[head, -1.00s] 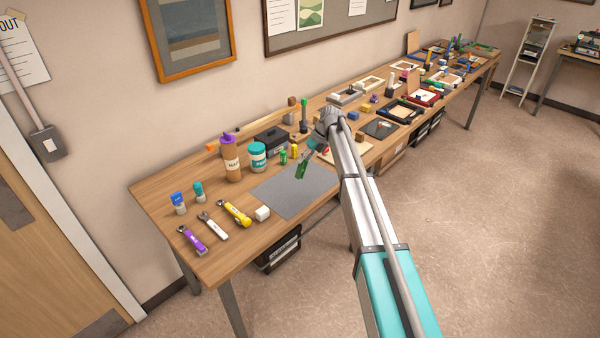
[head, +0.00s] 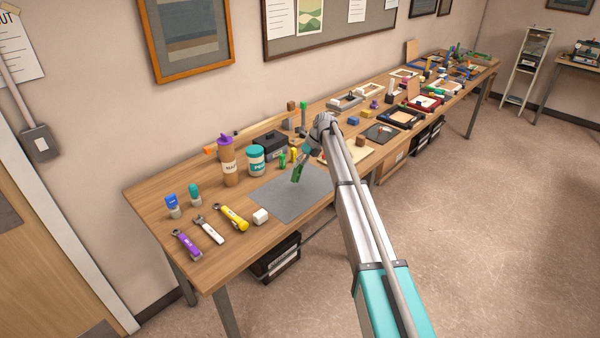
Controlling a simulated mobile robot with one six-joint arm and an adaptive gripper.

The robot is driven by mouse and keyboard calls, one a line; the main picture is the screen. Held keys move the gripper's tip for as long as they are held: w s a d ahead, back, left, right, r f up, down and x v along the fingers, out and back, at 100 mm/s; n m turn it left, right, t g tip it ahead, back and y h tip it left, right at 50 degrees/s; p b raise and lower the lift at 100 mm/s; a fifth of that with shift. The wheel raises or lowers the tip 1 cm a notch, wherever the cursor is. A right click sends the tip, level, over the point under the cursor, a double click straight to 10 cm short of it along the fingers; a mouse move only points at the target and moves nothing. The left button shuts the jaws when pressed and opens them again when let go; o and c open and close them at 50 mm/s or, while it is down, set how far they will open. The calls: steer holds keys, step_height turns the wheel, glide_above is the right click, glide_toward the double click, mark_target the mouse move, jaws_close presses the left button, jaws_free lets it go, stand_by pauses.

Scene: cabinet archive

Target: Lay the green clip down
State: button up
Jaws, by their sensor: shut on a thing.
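A white block (head: 260,216) sits by the mat's left corner. A teal-lidded jar (head: 256,160) and brown bottle (head: 229,165) stand behind. The mat's middle is bare.

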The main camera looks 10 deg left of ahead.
steer(key=shift+w+a+f+b, duration=0.15)
steer(key=shift+w+f+b, duration=0.3)
steer(key=shift+f+b, duration=0.2)
steer(key=shift+s+f+b, duration=0.1)
steer(key=shift+f+b, duration=1.3)
steer(key=shift+f, duration=0.2)
steer(key=shift+f+b, duration=0.35)
steer(key=shift+b, duration=0.2)
steer(key=shift+c, duration=1.1)
steer(key=o, duration=0.9)
steer(key=shift+r, duration=0.2)
